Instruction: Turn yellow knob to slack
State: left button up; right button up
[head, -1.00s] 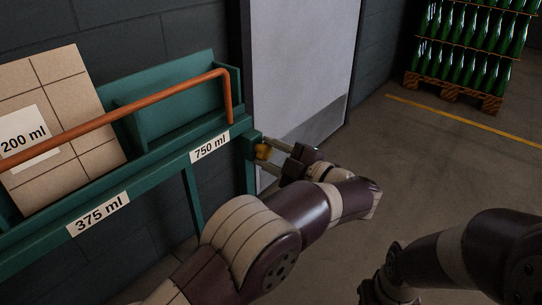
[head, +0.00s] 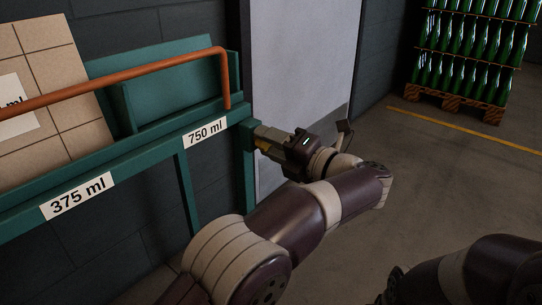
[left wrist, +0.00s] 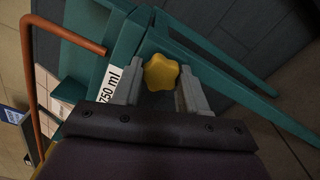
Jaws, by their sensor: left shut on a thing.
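The yellow knob (head: 263,146) is on the end of the green rack, beside the 750 ml label, partly hidden by my fingers in the head view. In the left wrist view the lobed knob (left wrist: 161,70) shows between the two grey fingers. My left gripper (head: 262,137) is shut on it, reaching in from the right side. The left fingers (left wrist: 160,84) also show in the left wrist view, one on each side of the knob. My right arm shows at the lower right of the head view; its gripper is out of view.
The green rack (head: 152,145) runs along the left with an orange rail (head: 130,82) above. A tan box (head: 50,90) stands on it. A grey door (head: 305,75) is behind my left gripper. A pallet of green bottles (head: 465,55) stands far right; the floor between is clear.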

pick_arm(q)
jog(key=n+b, duration=0.4)
jog(key=shift+f+n+b, duration=0.3)
jog(key=shift+f+b, duration=0.05)
jog(key=shift+f, duration=0.05)
jog(key=n+b, duration=0.1)
jog(key=n, duration=0.1)
jog(key=shift+r+n+b, duration=0.15)
jog(key=shift+n+b, duration=0.15)
jog(key=shift+b, duration=0.05)
jog(key=n, duration=1)
jog(key=shift+r, duration=0.15)
jog(key=shift+n, duration=0.3)
jog(key=o, duration=1.1)
jog(key=shift+c, duration=0.2)
jog(key=shift+d, duration=0.1)
